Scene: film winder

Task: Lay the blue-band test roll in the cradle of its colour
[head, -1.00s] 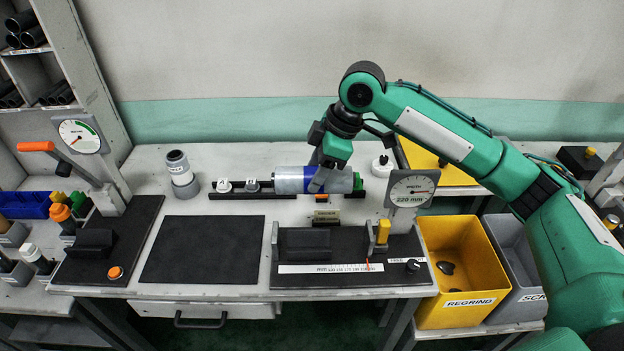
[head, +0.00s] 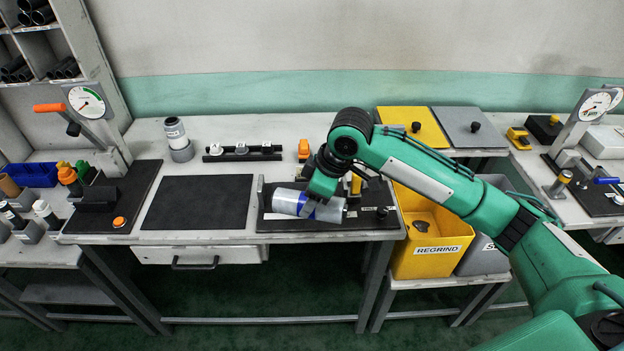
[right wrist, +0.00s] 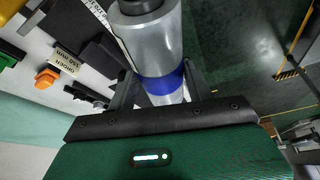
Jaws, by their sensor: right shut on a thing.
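The blue-band test roll (head: 290,202) is a grey film roll with a blue band near its middle. No cradle clearly marked blue can be made out. My left gripper is not in view.
A black rack with white tabs (head: 243,155) and an orange block (head: 304,150) stand at the back. A black mat (head: 197,203) lies clear left of the station. The yellow regrind bin (head: 425,265) is at right. A gauge with a blue handle (head: 606,181) stands far right.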

